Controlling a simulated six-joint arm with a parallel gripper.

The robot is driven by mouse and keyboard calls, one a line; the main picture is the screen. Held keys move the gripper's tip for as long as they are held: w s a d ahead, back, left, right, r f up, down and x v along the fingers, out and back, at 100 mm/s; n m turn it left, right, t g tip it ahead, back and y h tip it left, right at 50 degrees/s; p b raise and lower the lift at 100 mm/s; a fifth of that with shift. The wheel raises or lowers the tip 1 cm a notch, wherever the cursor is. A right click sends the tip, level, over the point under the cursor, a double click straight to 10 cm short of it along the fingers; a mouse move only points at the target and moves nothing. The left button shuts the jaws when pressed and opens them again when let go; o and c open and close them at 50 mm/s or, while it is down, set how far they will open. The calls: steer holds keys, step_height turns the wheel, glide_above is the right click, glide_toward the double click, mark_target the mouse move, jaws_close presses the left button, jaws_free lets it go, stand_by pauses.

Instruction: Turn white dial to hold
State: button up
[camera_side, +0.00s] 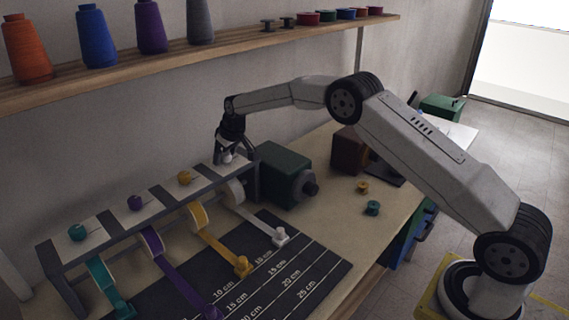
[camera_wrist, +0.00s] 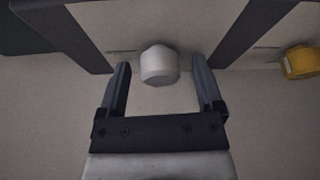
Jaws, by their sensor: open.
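The white dial (camera_side: 227,156) sits on the top panel of the ribbon rack, at its right end, directly below my gripper (camera_side: 230,152). In the wrist view the white dial (camera_wrist: 158,65) lies between the two fingers of my gripper (camera_wrist: 163,75), near their tips, with a gap on each side. My gripper is open and points down. In the side view the fingers partly hide the dial. Any marking for hold is too small or hidden to read.
A yellow dial (camera_side: 184,177), a purple dial (camera_side: 136,202) and a teal dial (camera_side: 77,232) stand along the same rack. Ribbons hang onto a dark measuring mat (camera_side: 310,262). A green motor box (camera_side: 281,172) stands close right of my gripper. A shelf (camera_side: 200,56) with spools runs above.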

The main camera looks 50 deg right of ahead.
jaws_close()
